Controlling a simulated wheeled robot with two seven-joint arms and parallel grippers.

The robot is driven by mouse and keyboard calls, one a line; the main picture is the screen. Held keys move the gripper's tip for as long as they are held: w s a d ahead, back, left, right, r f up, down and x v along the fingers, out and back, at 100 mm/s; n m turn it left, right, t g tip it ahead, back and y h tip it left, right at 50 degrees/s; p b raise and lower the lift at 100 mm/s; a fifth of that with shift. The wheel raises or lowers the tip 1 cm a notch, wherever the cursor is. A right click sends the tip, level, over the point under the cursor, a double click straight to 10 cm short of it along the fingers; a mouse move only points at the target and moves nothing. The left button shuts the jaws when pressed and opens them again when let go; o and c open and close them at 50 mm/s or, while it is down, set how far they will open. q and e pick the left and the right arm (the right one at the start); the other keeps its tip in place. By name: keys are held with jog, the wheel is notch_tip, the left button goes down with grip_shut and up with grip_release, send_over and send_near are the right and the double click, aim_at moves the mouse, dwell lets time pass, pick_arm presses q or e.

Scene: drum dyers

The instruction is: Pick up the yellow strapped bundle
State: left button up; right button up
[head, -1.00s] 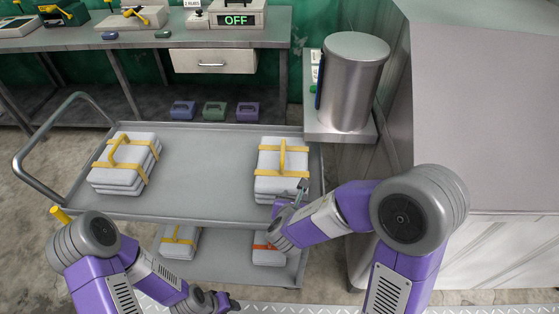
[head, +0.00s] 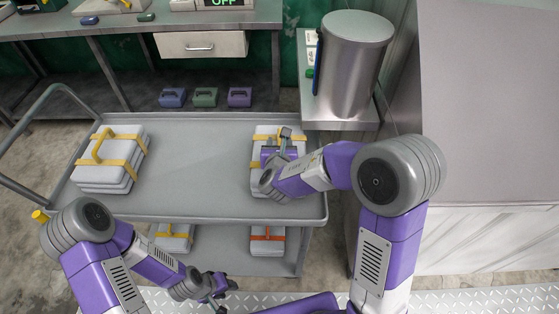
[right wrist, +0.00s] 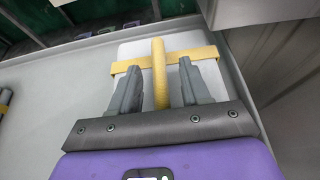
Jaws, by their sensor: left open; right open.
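A white bundle with yellow straps and a yellow handle (head: 258,133) lies at the right end of the cart's top shelf, largely hidden by my right arm in the head view. In the right wrist view its yellow handle (right wrist: 159,72) stands between the two open fingers of my right gripper (right wrist: 158,88); I cannot tell whether they touch it. My right gripper (head: 282,145) is over this bundle in the head view. A second yellow-strapped bundle (head: 110,160) lies at the left end of the top shelf. My left gripper (head: 222,290) is open and empty, low in front of the cart.
The grey cart (head: 195,150) has a clear middle on top. On its lower shelf are a yellow-strapped bundle (head: 174,238) and an orange-strapped one (head: 267,240). A metal cylinder (head: 350,65) stands behind right, beside a large grey housing (head: 490,100). A workbench (head: 130,27) runs along the back.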

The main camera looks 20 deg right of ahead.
grip_shut()
dwell(1.4)
jog(key=shift+w+r, duration=0.1)
jog(key=shift+r, duration=0.05)
